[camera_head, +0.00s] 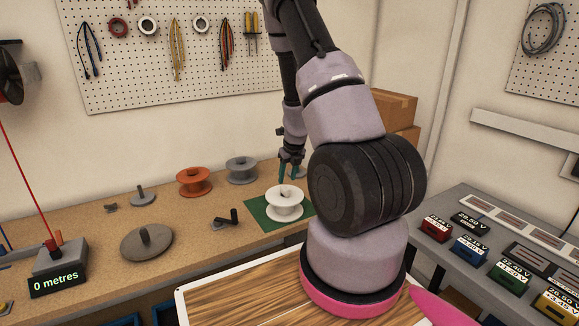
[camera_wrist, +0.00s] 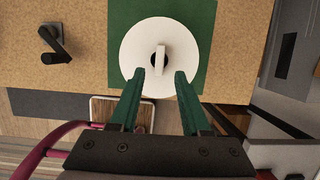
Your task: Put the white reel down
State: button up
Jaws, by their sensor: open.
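The white reel (camera_head: 284,205) stands upright on the green mat (camera_head: 254,210) on the workbench. In the wrist view the white reel (camera_wrist: 140,52) lies flat on the green mat (camera_wrist: 205,45), seen from above with its centre post showing. My gripper (camera_head: 289,172) is just above the reel's top in the head view. In the wrist view my gripper (camera_wrist: 160,80) has its two green fingers spread apart at the reel's near edge, with nothing held between them. I cannot tell from these frames whether a fingertip touches the reel.
An orange reel (camera_head: 194,181) and a grey reel (camera_head: 242,169) stand behind on the bench. A dark crank handle (camera_head: 228,219) lies left of the mat. A grey disc with a post (camera_head: 146,242) sits further left. Cardboard boxes (camera_head: 396,110) stand behind my arm.

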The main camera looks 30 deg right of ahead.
jog(key=s+a+r+n+t+y, duration=0.15)
jog(key=a+r+n, duration=0.3)
jog(key=r, duration=0.45)
jog(key=s+a+r+n+y, duration=0.15)
jog(key=a+r+n, duration=0.3)
jog(key=r, duration=0.45)
jog(key=s+a+r+n+t, duration=0.1)
jog(key=s+a+r+n, duration=0.15)
jog(key=r+n, duration=0.45)
jog(key=s+a+r+n, duration=0.2)
jog(key=s+r+n, duration=0.5)
jog(key=s, duration=0.2)
jog(key=s+a+r+n+t+h, duration=0.1)
jog(key=s+a+r+n, duration=0.1)
jog(key=s+r+n, duration=0.5)
jog(key=shift+s+a+r+n, duration=0.4)
jog(key=shift+s+n, duration=0.4)
jog(key=shift+s, duration=0.3)
